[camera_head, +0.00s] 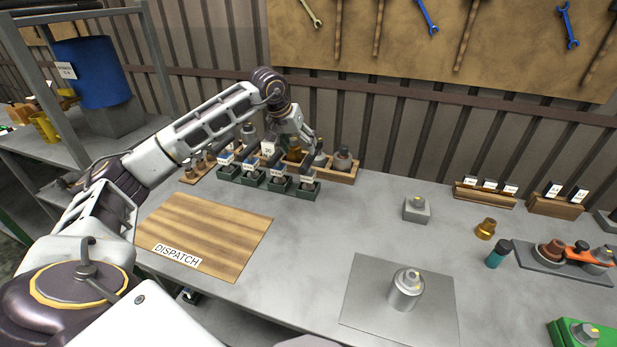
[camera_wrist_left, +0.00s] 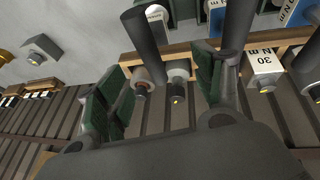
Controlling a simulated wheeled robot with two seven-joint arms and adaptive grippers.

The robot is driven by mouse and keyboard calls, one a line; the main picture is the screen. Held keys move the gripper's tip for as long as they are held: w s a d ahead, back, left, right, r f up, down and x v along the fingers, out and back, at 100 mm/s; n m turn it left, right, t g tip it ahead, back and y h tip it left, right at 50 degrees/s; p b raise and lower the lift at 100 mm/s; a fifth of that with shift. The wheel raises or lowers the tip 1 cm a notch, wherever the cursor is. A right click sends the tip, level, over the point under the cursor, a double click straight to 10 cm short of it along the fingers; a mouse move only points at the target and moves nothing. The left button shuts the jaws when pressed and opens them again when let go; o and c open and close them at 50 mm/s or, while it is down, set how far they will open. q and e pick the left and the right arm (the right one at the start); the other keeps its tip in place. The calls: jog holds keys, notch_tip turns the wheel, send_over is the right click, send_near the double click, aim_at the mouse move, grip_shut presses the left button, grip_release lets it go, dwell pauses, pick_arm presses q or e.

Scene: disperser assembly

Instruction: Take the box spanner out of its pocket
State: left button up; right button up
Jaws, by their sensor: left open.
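My left gripper (camera_head: 307,143) reaches from the left over the row of small dark green pockets (camera_head: 309,190) at the back of the bench. In the left wrist view its two green-padded fingers (camera_wrist_left: 163,70) are spread apart, with nothing clasped between them. A dark upright rod (camera_wrist_left: 147,40) shows in the gap between the fingers, nearer one side. Other similar dark rods (camera_wrist_left: 305,65) stand by the pockets. I cannot tell for certain which rod is the box spanner. The arm and fingers partly hide the pockets in the head view. My right gripper is not in view.
A can (camera_head: 406,289) stands on a grey plate (camera_head: 365,275). The middle of the bench is mostly clear.

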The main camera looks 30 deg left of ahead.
aim_at(308, 166)
pick_arm(q)
jog(key=x, duration=0.5)
jog(key=shift+w+f, duration=0.15)
jog(key=shift+f, duration=0.2)
jog(key=shift+s+d+x, duration=0.1)
jog(key=shift+s+x, duration=0.05)
jog(key=shift+x, duration=0.8)
jog(key=shift+s+d+x, duration=0.15)
jog(key=shift+s+x, duration=0.05)
jog(key=shift+x, duration=1.55)
jog(key=shift+a, duration=0.1)
jog(key=shift+r, duration=0.1)
jog(key=c, duration=1.5)
